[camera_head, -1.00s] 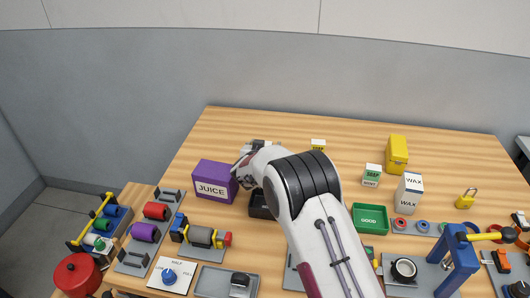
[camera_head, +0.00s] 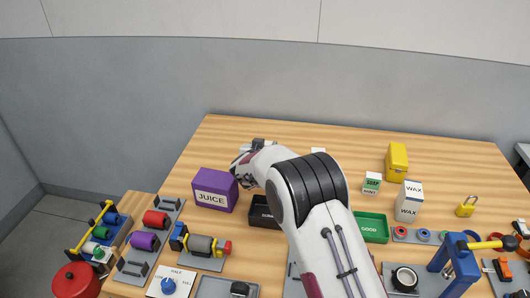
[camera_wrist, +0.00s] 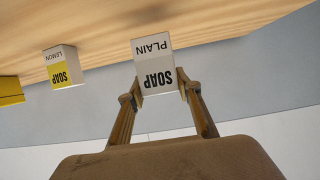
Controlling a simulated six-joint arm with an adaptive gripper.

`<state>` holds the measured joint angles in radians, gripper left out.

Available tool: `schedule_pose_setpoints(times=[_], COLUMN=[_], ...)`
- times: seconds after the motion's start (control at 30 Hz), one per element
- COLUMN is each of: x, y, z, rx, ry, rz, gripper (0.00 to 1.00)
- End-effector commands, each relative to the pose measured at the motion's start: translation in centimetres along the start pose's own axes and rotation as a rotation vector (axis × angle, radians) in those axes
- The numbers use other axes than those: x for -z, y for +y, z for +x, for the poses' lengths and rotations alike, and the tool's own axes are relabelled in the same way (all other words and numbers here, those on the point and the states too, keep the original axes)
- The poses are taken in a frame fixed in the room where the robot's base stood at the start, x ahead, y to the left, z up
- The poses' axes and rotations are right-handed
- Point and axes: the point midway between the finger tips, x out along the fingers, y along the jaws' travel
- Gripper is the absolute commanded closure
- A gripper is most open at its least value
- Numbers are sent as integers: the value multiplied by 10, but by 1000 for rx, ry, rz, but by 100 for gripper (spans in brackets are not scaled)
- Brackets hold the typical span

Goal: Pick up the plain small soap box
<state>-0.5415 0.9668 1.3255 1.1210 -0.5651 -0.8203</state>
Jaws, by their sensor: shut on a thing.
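The plain soap box (camera_wrist: 154,68), white and grey with SOAP and PLAIN lettering, sits between the two fingers of my gripper (camera_wrist: 160,88) in the wrist view, where everything appears upside down. A finger presses on each side, so the gripper is shut on it. I cannot tell whether its base touches the table. In the head view my gripper (camera_head: 246,152) is at the back left of the table, and my arm hides most of it. The lemon soap box (camera_wrist: 62,68), with a yellow label, stands apart beside it.
A purple juice box (camera_head: 214,190) stands just in front of my gripper. The mint soap box (camera_head: 372,183), wax box (camera_head: 408,201) and yellow box (camera_head: 396,161) are right. The back right has free table.

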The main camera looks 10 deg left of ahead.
Motion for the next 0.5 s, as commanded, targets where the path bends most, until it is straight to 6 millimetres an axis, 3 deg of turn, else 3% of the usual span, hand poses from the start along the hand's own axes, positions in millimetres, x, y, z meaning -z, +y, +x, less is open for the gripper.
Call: schedule_pose_setpoints(times=[0.2,0.5], x=[33,56], y=[0,0], z=[-13,-23], rx=[1,1], ry=[4,1], rz=[2,0], gripper=[90,90])
